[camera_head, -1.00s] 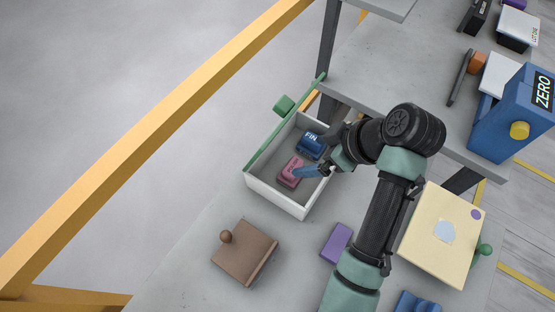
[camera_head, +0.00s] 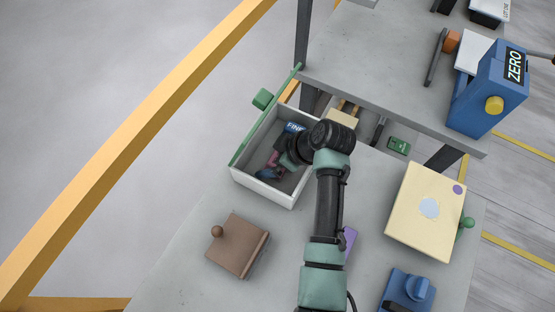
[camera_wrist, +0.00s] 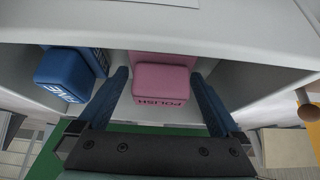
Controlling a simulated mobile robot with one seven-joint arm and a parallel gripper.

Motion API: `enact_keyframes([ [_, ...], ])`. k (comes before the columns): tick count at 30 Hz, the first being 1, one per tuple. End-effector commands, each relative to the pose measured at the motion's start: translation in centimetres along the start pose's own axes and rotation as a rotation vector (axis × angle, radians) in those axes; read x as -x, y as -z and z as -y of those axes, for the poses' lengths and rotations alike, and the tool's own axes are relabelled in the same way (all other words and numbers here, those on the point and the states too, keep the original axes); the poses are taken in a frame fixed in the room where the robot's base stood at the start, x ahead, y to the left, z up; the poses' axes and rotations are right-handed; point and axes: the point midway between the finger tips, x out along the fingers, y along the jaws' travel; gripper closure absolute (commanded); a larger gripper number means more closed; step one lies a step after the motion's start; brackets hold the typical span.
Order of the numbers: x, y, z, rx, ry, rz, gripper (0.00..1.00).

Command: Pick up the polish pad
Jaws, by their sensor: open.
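The polish pad is a pink block marked POLISH. In the wrist view the polish pad (camera_wrist: 160,82) lies in the drawer between the two blue fingers of my gripper (camera_wrist: 168,95), with a gap on each side. In the head view the polish pad (camera_head: 273,158) is mostly hidden behind my gripper (camera_head: 272,172), which reaches down into the drawer. My gripper is open. A blue pad marked FINE (camera_wrist: 68,76) lies just left of the left finger in the wrist view; its top also shows in the head view (camera_head: 294,127). The white-walled drawer (camera_head: 262,193) holds both pads.
The drawer walls stand close around my gripper. A brown block with a knob (camera_head: 238,247) and a purple block (camera_head: 349,240) lie on the slab in front. A cream box (camera_head: 425,212) and a blue object (camera_head: 408,289) stand right. A shelf with a blue ZERO machine (camera_head: 488,95) is behind.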

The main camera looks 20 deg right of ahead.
Motion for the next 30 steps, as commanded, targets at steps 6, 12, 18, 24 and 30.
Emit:
enact_keyframes([
  [6,-0.39,0.02,-0.03,0.001,-0.002,0.0,0.0],
  [12,-0.37,0.02,-0.02,0.001,-0.001,0.0,0.23],
  [18,-0.36,0.01,-0.02,0.0,-0.001,0.0,0.59],
  [24,-0.33,0.04,-0.04,0.001,-0.002,-0.001,0.79],
  [30,-0.25,0.03,-0.04,0.001,-0.002,-0.001,0.79],
])
